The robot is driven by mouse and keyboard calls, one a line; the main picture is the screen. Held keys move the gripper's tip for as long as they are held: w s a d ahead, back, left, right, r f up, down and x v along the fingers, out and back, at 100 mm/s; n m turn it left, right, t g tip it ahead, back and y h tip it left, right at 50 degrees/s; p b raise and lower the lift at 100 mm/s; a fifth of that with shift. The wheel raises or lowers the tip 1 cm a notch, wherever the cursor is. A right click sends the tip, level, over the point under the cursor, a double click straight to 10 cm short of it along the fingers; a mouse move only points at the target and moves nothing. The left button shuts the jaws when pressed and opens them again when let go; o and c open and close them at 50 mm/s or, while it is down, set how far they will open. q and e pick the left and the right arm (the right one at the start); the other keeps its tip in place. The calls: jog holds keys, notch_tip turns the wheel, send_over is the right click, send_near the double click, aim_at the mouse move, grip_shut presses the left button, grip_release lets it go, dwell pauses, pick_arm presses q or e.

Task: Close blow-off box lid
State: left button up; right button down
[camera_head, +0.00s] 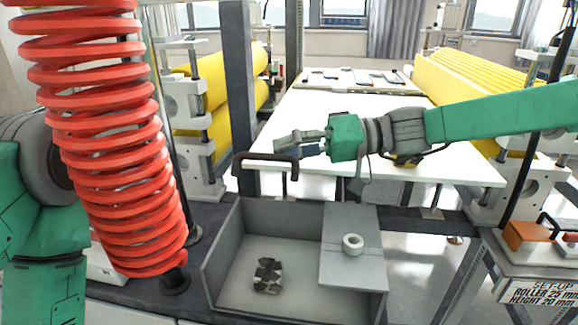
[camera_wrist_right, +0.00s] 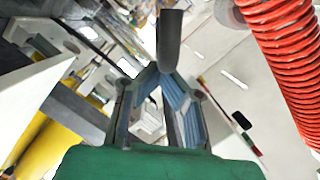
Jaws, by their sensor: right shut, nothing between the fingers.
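The grey blow-off box (camera_head: 213,262) stands low in the middle of the head view. Its left part is open from above, and dark scraps (camera_head: 267,274) lie on its floor. A flat grey panel (camera_head: 350,268) with a white ring (camera_head: 353,244) covers its right part. A dark bar handle (camera_head: 265,159) shows above and behind the box; what it is fixed to is unclear. My right gripper (camera_head: 284,144) is shut and empty, close to this handle; contact cannot be told. In the right wrist view, a dark rounded bar (camera_wrist_right: 169,40) is just beyond the fingertips (camera_wrist_right: 161,72). My left gripper is out of view.
A red coiled hose (camera_head: 110,150) hangs at the left, in front of my left arm. A white table (camera_head: 345,115) lies behind the box. Yellow rollers (camera_head: 470,80) flank it. An orange block (camera_head: 527,236) and a set-up sign (camera_head: 541,292) are at the right.

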jog(key=s+f+b, duration=0.1)
jog(key=b, duration=0.1)
jog(key=s+a+f+n+b, duration=0.1)
jog(key=b, duration=0.1)
jog(key=s+a+f+n+b, duration=0.1)
jog(key=b, duration=0.1)
jog(key=shift+a+f+t+h, duration=0.1)
jog(key=shift+f+t+h, duration=0.2)
pick_arm(q)
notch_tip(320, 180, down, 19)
jog(key=b, duration=1.1)
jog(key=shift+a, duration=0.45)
pick_arm(e)
jog(key=s+f+n+t, duration=0.1)
jog(key=s+f+n, duration=0.3)
jog(key=s+f, duration=0.1)
jog(key=shift+a+f+h, duration=0.2)
jog(key=shift+h, duration=0.2)
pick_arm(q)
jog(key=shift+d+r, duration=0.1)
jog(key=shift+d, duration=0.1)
pick_arm(e)
jog(key=shift+d, duration=0.3)
jog(key=shift+a, duration=0.1)
